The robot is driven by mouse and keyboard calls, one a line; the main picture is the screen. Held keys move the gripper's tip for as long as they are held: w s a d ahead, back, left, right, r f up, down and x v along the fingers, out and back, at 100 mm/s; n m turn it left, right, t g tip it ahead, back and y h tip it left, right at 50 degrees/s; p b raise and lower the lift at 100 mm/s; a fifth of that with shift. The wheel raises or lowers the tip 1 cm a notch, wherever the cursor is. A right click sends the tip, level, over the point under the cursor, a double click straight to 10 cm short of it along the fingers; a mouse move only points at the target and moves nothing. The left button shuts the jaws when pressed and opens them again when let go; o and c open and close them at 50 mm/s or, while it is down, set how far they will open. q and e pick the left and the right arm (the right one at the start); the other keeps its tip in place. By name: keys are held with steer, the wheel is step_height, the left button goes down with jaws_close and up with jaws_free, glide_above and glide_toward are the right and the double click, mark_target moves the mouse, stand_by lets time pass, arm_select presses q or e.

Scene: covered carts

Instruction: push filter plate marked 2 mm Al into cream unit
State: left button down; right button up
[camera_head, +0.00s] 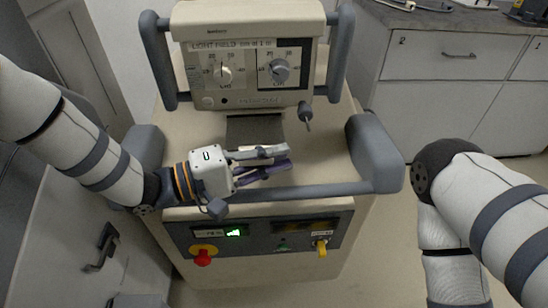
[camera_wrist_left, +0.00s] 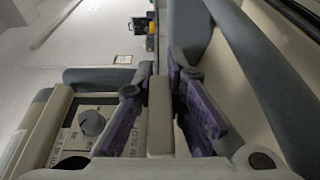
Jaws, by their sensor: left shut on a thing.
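The cream unit (camera_head: 250,50) stands on the cart top, with two knobs and a "LIGHT FIELD" label on its front. Its front also shows in the left wrist view (camera_wrist_left: 70,135), with lettering that ends in "SLOT". My left gripper (camera_head: 285,158) is just in front of and below the unit, pointing right. In the left wrist view its purple-padded fingers are shut on a pale grey-beige bar (camera_wrist_left: 160,112), seemingly the filter plate. Its 2 mm Al marking cannot be read. My right gripper is out of view.
The cart (camera_head: 325,160) has a grey front rail (camera_head: 310,190) under my left wrist and grey side handles. A red knob (camera_head: 203,257) and a yellow key switch (camera_head: 321,246) are on its front panel. Drawers (camera_head: 440,55) stand at the back right.

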mark_target(270, 126)
arm_select(q)
steer(key=shift+w+b, duration=1.9)
steer(key=shift+w, duration=2.35)
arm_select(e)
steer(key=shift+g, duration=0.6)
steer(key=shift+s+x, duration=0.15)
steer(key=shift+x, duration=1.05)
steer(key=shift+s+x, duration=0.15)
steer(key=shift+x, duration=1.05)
arm_select(q)
steer(key=c, duration=1.6)
jaws_free()
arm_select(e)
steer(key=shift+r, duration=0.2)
arm_select(q)
steer(key=shift+o, duration=0.2)
